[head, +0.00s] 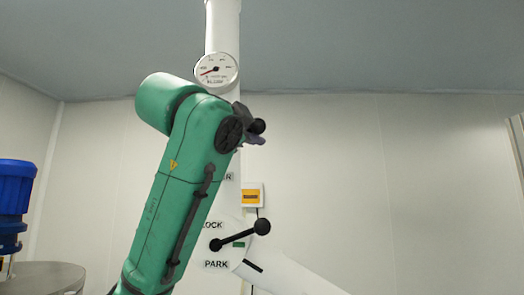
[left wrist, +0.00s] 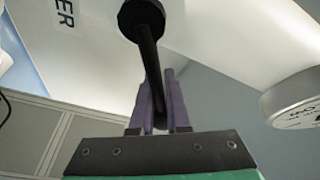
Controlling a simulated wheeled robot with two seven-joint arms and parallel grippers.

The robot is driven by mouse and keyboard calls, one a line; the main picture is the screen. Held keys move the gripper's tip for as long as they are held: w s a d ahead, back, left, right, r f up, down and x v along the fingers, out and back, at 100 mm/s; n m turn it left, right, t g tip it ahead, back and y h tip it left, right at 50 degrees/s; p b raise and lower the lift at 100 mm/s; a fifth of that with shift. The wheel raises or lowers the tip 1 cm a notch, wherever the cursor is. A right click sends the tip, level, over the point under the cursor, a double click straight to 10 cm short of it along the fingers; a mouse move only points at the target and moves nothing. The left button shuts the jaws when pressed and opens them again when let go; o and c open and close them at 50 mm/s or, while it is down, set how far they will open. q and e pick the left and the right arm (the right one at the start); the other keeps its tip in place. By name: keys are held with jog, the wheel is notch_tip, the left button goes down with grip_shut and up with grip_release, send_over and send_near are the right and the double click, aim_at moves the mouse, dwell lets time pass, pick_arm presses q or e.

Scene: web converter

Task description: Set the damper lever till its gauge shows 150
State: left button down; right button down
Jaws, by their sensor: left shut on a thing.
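The damper lever shows in the left wrist view as a black rod (left wrist: 151,62) running from a round black hub. In the head view only its black ball knob (head: 258,126) shows beyond my wrist; my arm hides the rest. My left gripper (head: 251,139) is shut on the rod, with its purple fingers (left wrist: 160,105) on both sides of it. The round white gauge (head: 217,71) sits on the pipe above. Its red needle points left and slightly down; the numbers are too small to read. My right gripper is not in view.
Below is another black lever (head: 240,236) with two ball ends, between LOCK and PARK labels. A yellow-and-white box (head: 252,195) is above it. A white pipe slopes to the lower right. A blue motor-like unit (head: 14,190) stands at the left. The right side is open.

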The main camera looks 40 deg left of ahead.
pick_arm(q)
jog(key=shift+r+n, duration=0.3)
jog(key=shift+n, duration=0.1)
jog(key=shift+s+a+r+n+t+y, duration=0.25)
jog(key=shift+r+n+y, duration=0.15)
jog(key=shift+n, duration=0.35)
jog(key=shift+s+a+r+n+t+y, duration=0.25)
jog(key=shift+r+n, duration=0.2)
jog(key=shift+n, duration=0.25)
jog(key=shift+s+a+r+n+t+y, duration=0.2)
jog(key=shift+s+a+r+n+y, duration=0.15)
jog(key=shift+n, duration=0.4)
jog(key=shift+r, duration=0.1)
jog(key=c, duration=0.9)
grip_release()
jog(key=shift+w, duration=0.1)
jog(key=d+b+v, duration=0.1)
jog(key=b+v, duration=0.6)
jog(key=v, duration=0.7)
